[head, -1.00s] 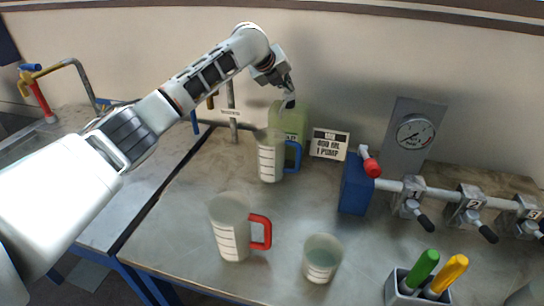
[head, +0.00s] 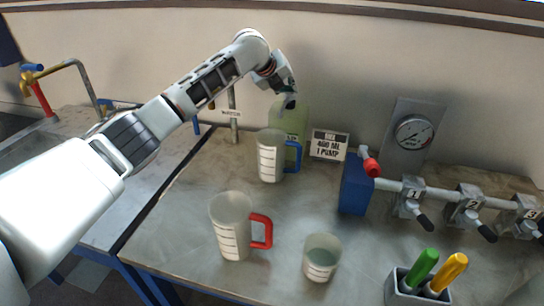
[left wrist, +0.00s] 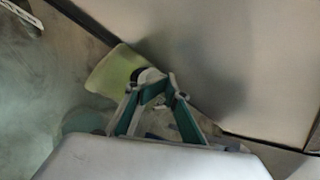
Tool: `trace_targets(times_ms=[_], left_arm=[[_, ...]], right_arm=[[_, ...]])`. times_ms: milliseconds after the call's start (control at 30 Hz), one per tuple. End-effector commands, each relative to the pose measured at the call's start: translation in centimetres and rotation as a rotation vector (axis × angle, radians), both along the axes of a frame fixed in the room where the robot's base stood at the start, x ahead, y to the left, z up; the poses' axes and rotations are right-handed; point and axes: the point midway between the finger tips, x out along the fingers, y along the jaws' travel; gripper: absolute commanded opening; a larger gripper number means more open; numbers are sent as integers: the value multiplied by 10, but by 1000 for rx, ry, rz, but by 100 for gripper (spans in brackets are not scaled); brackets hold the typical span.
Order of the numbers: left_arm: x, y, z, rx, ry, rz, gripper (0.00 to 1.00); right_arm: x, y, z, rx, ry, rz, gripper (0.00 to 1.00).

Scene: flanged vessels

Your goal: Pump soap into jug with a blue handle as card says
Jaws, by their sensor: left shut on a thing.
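The jug with the blue handle (head: 271,160) stands upright on the worktop, just in front of the green soap bottle (head: 296,118). The bottle also shows in the left wrist view (left wrist: 112,76). My left gripper (head: 289,100) is above the bottle, its fingers at the pump top; in the left wrist view the fingers (left wrist: 152,84) are together over the bottle's dark cap. The pump head is largely hidden by the fingers. The card (head: 328,145) reads "400 ML 1 PUMP" and stands right of the bottle. My right gripper is not in view.
A jug with a red handle (head: 232,226) and a handleless beaker (head: 321,257) stand at the front. A blue block with a red-handled valve (head: 356,184), a pipe with numbered valves and a gauge (head: 415,133) are on the right. A holder (head: 407,290) has green and yellow handles.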

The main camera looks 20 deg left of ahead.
Motion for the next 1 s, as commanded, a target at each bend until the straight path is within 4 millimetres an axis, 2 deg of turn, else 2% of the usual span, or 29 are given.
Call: trace_targets(times_ms=[33,267,467,1000], left_arm=[[-8,1,-38,24,52,-2,0],[-7,3,-37,26,50,1,0],[-6,6,-24,28,48,4,0],[-4,11,28,29,39,12,0]], right_arm=[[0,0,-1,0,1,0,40],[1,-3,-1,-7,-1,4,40],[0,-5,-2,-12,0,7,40],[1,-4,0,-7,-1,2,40]])
